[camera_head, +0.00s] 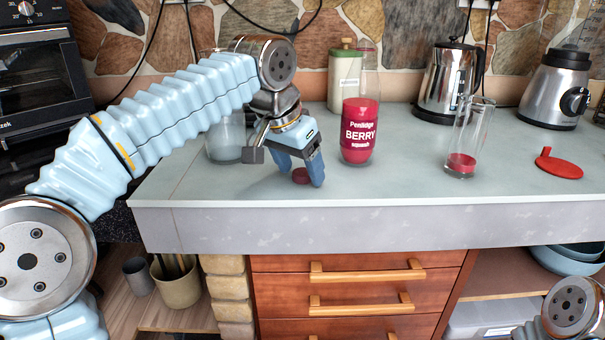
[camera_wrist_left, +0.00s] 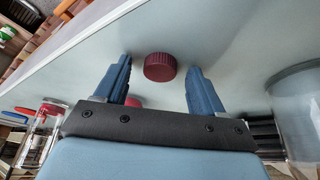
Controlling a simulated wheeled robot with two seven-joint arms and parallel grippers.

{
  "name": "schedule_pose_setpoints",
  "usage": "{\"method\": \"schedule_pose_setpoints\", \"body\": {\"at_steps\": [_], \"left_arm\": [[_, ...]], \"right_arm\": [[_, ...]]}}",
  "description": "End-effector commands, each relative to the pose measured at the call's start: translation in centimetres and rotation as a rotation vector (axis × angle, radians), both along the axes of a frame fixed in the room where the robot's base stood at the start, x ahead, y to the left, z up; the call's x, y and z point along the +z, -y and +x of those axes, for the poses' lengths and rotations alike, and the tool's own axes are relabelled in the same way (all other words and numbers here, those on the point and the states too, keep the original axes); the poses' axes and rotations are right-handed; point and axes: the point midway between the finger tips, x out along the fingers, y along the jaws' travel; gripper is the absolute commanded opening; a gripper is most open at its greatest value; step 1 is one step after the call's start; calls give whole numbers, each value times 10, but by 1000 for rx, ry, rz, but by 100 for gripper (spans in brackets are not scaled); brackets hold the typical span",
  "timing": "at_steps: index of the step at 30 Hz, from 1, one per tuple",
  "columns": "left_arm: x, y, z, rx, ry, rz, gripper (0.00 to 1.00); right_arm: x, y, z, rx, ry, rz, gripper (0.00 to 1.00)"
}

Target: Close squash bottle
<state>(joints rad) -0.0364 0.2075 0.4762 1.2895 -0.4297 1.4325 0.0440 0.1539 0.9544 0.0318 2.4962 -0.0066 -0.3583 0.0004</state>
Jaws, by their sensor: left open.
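The squash bottle (camera_head: 358,130) stands upright on the counter, with a berry label, red liquid in its lower part and a clear upper part. No cap shows on it. A dark red ribbed cap (camera_head: 301,176) lies on the counter near the front edge, left of the bottle. My left gripper (camera_head: 303,178) points down over the cap. In the left wrist view the cap (camera_wrist_left: 160,67) sits between and just beyond the two open blue fingers, not visibly gripped. My right gripper is out of sight; only part of my right arm shows at the lower right.
A glass (camera_head: 465,140) with some red liquid stands right of the bottle. A red lid-like disc (camera_head: 559,166) lies farther right. A kettle (camera_head: 447,82), blender (camera_head: 556,88) and cream canister (camera_head: 343,80) stand behind. A clear jar (camera_head: 224,140) is left of my gripper. The front middle counter is clear.

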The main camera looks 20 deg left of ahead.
Motion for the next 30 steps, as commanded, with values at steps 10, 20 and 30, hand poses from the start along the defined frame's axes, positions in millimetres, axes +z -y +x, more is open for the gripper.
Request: {"method": "schedule_pose_setpoints", "body": {"at_steps": [10,20,30], "left_arm": [[0,0,0,0,0,0,37],[0,0,0,0,0,0,10],[21,1,1,-1,3,-2,10]], "right_arm": [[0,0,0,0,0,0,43],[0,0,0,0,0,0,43],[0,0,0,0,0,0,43]]}}
